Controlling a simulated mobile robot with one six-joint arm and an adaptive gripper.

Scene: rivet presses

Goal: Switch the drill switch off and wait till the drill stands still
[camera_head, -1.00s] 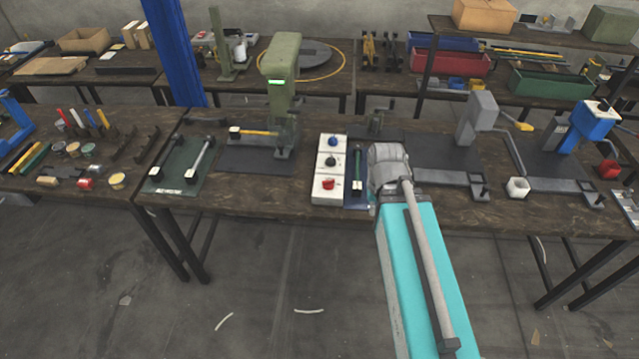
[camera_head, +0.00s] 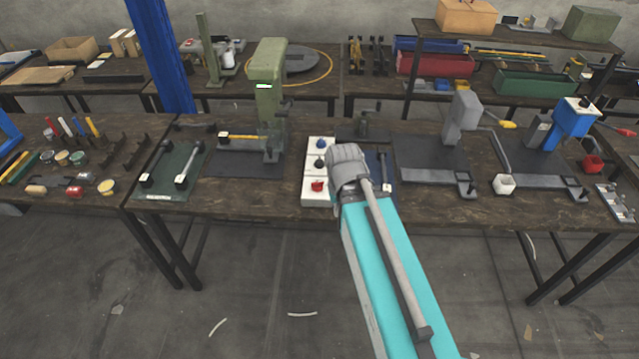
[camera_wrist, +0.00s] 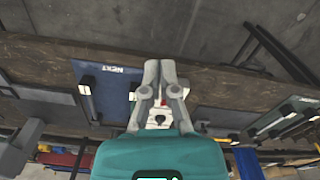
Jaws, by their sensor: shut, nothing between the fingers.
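A column of white switch boxes (camera_head: 311,192) stands on the table, with a blue knob (camera_head: 321,143), a black knob (camera_head: 319,164) and a red knob (camera_head: 317,186). No readable label tells which one is the drill's. My gripper (camera_head: 348,165) is over the right side of the boxes. In the wrist view it (camera_wrist: 160,70) is shut and empty, with the red knob (camera_wrist: 165,103) partly behind the fingers. Contact cannot be told.
A blue mat (camera_head: 383,183) with a dark-handled piece lies right of the boxes. A green mat (camera_head: 160,188) with two bars lies at left. The table's front edge is close below my gripper.

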